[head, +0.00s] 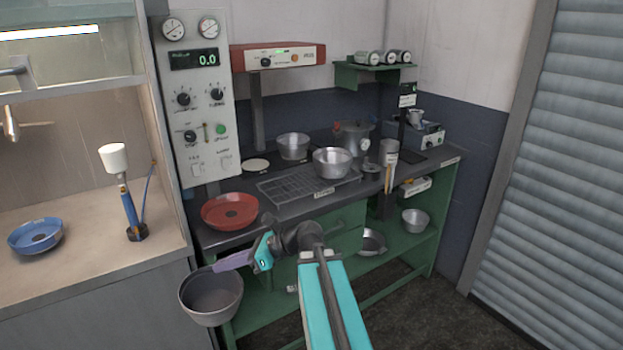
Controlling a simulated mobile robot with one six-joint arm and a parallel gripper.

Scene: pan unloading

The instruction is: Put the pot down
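A grey metal pot (212,298) with a purple handle hangs in the air at the lower left, in front of the bench's left end. Its opening faces up and it looks nearly level. My gripper (252,256) is shut on the purple handle, to the right of the pot. The fingertips are small in the head view and partly merge with the handle.
The dark bench top (290,212) holds a red dish (230,211), a rack (305,190), several metal pots and a lidded pot (354,138). A green lower shelf (395,243) holds more bowls. A tan counter (95,265) with a blue dish (36,236) stands left.

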